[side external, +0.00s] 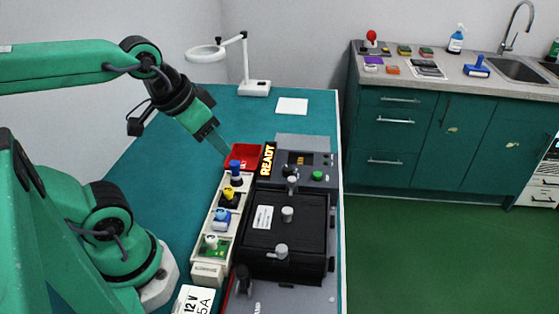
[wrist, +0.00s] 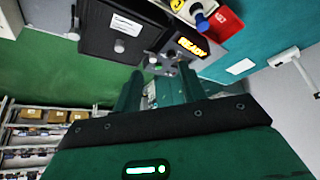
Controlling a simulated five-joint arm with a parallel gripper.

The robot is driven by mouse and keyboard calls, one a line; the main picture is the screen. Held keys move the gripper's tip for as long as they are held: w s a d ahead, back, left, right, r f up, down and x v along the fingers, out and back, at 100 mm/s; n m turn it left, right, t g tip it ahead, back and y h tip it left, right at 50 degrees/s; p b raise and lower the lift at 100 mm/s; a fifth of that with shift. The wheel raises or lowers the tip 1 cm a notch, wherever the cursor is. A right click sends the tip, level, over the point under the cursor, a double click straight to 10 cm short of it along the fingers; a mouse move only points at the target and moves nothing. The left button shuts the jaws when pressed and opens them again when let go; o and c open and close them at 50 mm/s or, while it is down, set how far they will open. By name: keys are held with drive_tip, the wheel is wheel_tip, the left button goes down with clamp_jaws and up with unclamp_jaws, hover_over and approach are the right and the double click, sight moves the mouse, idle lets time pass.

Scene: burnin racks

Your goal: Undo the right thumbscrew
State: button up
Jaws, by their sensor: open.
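A black panelled unit (side external: 310,213) on the bench carries pale round knobs, one near its middle (side external: 287,213) and one near its front edge (side external: 281,251). Dark-stemmed knobs (side external: 291,170) stand at its back edge by the grey panel. I cannot tell which of these is the right thumbscrew. In the wrist view the black unit (wrist: 92,38) is at top left with one pale knob (wrist: 119,46). My gripper (side external: 218,142) is open and empty, raised above the bench left of the red bin. Its fingers (wrist: 160,90) show in the wrist view, touching nothing.
A lit READY sign (side external: 267,159) and green button (side external: 317,175) sit behind the unit. A pale rack (side external: 208,250) with coloured plugs and a red bin (side external: 243,153) stand left of it. A lamp (side external: 254,87) stands at the back.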

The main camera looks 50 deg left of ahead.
drive_tip(key=m+g, duration=0.6)
drive_tip(key=m, duration=0.5)
hover_over(292, 179)
drive_tip(key=shift+f, duration=3.6)
drive_tip(key=shift+f, duration=0.2)
drive_tip(key=shift+f, duration=3.75)
clamp_jaws()
